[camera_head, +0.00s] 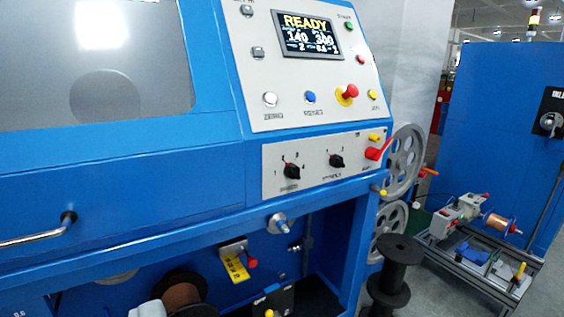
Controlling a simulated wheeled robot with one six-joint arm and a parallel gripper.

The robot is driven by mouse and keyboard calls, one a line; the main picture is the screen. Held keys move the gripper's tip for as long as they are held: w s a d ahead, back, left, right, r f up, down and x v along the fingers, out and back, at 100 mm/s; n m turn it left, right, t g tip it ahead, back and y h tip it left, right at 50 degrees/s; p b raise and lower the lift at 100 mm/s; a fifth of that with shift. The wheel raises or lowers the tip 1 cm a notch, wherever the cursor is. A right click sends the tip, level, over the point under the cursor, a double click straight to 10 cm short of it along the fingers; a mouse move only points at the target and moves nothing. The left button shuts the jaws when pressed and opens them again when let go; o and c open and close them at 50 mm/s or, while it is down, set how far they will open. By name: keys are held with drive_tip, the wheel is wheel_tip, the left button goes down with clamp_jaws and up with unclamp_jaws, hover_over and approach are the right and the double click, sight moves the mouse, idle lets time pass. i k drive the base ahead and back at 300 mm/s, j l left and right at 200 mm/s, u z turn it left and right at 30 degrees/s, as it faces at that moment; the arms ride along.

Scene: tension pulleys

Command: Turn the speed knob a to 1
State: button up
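Two black rotary knobs sit on a light grey panel (325,180) on the front of the blue machine. The left knob (292,172) has small numbers around it, with a 1 at its left. The right knob (337,161) also has small marks above it. The labels under both are too small to read, so I cannot tell which is speed knob a. The exact pointer settings are also unclear. My gripper is not in view, and nothing touches either knob.
Above is a sloped panel with a READY display (307,34), several buttons and a red mushroom button (348,92). A red handle (377,150) sits right of the knobs. A blue ledge (200,250) runs below. A black spool (393,275) stands at lower right. Space before the knobs looks clear.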

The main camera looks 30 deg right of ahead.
sight(291, 171)
drive_tip(key=l+z, duration=0.15)
drive_tip(key=z, duration=0.35)
drive_tip(key=k+l+z, duration=0.1)
drive_tip(key=z, duration=0.35)
